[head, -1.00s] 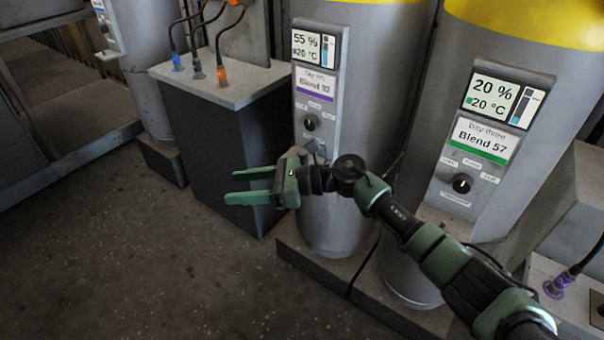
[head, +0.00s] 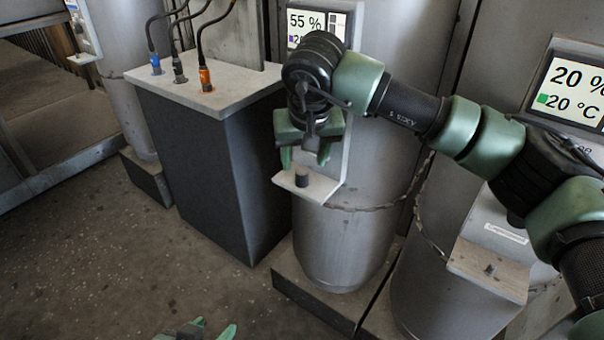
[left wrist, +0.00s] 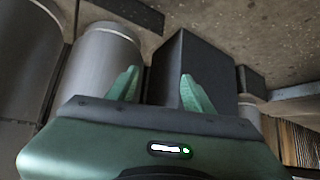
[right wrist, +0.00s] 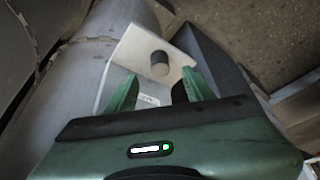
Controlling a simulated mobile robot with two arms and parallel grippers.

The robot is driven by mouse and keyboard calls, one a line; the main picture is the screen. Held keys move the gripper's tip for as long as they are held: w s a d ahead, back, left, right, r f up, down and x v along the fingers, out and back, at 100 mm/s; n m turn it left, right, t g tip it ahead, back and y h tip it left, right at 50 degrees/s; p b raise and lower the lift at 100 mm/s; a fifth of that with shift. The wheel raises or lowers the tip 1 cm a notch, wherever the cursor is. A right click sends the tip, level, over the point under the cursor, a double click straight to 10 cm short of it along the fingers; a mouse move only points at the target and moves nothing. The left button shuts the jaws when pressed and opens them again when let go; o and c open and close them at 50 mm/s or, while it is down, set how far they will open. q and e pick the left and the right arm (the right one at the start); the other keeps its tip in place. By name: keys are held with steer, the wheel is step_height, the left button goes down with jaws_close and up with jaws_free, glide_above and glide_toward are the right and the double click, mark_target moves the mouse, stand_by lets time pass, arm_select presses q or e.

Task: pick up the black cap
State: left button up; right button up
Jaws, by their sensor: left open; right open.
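The black cap (head: 302,176) stands upright on a small pale shelf (head: 324,189) on the front of the middle tank. In the right wrist view the cap (right wrist: 160,63) is just beyond the fingertips, roughly midway between them and apart from both. My right gripper (head: 305,158) is open and empty, pointing down close above the shelf. My left gripper (head: 212,331) is open and low at the bottom edge of the head view, mostly cut off. In the left wrist view its fingers (left wrist: 158,72) hold nothing.
A dark cabinet (head: 195,165) with a grey top and several plugged cables stands left of the shelf. Another tank shelf (head: 489,266) with a small peg is at the right. Tank bases edge the floor (head: 150,245), which is clear.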

mark_target(302, 171)
steer(key=b+x, duration=0.1)
steer(key=x, duration=0.3)
steer(key=shift+f, duration=0.35)
steer(key=shift+w+f, duration=0.3)
steer(key=shift+f, duration=0.1)
arm_select(q)
steer(key=w+r+t, duration=0.1)
steer(key=w+d+r+t, duration=0.1)
steer(key=w+r, duration=0.1)
steer(key=w, duration=0.1)
steer(key=shift+d+r+t+h, duration=0.25)
steer(key=shift+t+h, duration=0.05)
steer(key=shift+t, duration=0.1)
arm_select(e)
jaws_close()
